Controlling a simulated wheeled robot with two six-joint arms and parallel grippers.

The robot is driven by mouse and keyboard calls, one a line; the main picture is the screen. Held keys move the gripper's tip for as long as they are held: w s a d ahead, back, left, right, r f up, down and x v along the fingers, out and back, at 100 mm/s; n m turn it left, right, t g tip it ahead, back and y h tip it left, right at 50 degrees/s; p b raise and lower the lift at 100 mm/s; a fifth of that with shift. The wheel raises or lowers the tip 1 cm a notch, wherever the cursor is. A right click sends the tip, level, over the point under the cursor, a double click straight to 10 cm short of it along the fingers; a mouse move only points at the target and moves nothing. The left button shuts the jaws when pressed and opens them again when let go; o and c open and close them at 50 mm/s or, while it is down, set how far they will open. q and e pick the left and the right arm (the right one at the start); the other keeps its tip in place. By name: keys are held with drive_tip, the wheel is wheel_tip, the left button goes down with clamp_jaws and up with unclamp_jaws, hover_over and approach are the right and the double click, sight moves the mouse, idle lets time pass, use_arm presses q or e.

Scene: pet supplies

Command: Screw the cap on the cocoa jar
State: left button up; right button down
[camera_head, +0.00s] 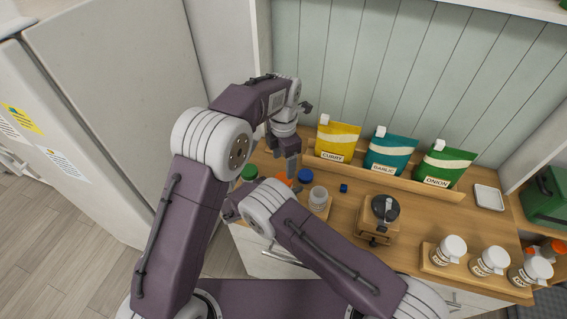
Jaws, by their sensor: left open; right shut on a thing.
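A pale jar (319,197) with no coloured cap on top stands near the front left of the wooden counter; its label cannot be read. A green cap (249,172), an orange cap (283,179) and a blue cap (305,175) are left of or behind it. My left gripper (289,163) is open, points down, and is just above the orange cap. My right gripper (299,187) is mostly hidden behind my own arm; a dark part of it shows beside the pale jar, and it seems shut on that jar. The contact is hidden.
A wooden rack (400,181) holds curry, garlic and onion pouches along the back. A grinder (381,212), a small blue block (343,188) and a white dish (488,197) are on the counter. Several white-capped jars (490,262) stand front right. A fridge is at left.

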sight(283, 179)
use_arm(q)
wheel_tip(283, 179, down, 8)
idle(0.5)
drive_tip(key=c, duration=1.5)
drive_tip(key=m, duration=0.3)
